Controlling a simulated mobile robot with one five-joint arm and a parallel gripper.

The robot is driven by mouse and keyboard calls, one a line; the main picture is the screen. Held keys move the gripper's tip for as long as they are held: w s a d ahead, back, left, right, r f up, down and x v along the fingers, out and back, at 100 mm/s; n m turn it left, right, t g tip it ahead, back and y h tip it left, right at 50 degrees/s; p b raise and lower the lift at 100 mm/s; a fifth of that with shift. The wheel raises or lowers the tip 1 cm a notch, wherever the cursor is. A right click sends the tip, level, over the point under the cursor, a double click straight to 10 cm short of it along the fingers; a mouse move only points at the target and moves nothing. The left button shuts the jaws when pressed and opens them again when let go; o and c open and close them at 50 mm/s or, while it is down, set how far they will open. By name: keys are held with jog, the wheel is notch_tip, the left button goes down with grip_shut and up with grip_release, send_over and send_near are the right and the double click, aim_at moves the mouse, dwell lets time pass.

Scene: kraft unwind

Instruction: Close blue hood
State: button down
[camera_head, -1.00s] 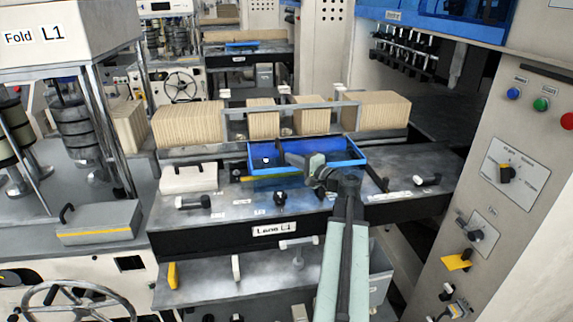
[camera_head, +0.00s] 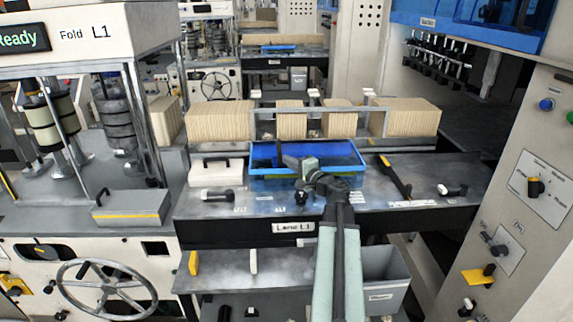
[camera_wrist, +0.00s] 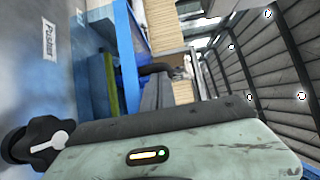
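The blue hood (camera_head: 262,172) looks like a shallow blue frame with a see-through dark blue middle. It lies about level over the Lane L1 table, in front of the kraft stacks. My gripper (camera_head: 297,163) reaches in from the front and overlaps the hood's front middle. In the wrist view, the hood's blue edge (camera_wrist: 96,70) runs close beside my dark gripper (camera_wrist: 152,85). I cannot tell whether they touch. The opening between my fingers is not clear in either view.
Brown kraft stacks (camera_head: 220,121) stand behind a metal fence on the table (camera_head: 215,212). A white box (camera_head: 215,172) with a black handle sits left of the hood. A control panel (camera_head: 535,190) stands at far right.

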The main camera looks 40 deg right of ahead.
jog(key=shift+w+a, duration=0.15)
jog(key=shift+a, duration=0.1)
jog(key=s+d, duration=0.2)
jog(key=s, duration=1.1)
jog(key=shift+s, duration=0.2)
jog(key=shift+r, duration=0.1)
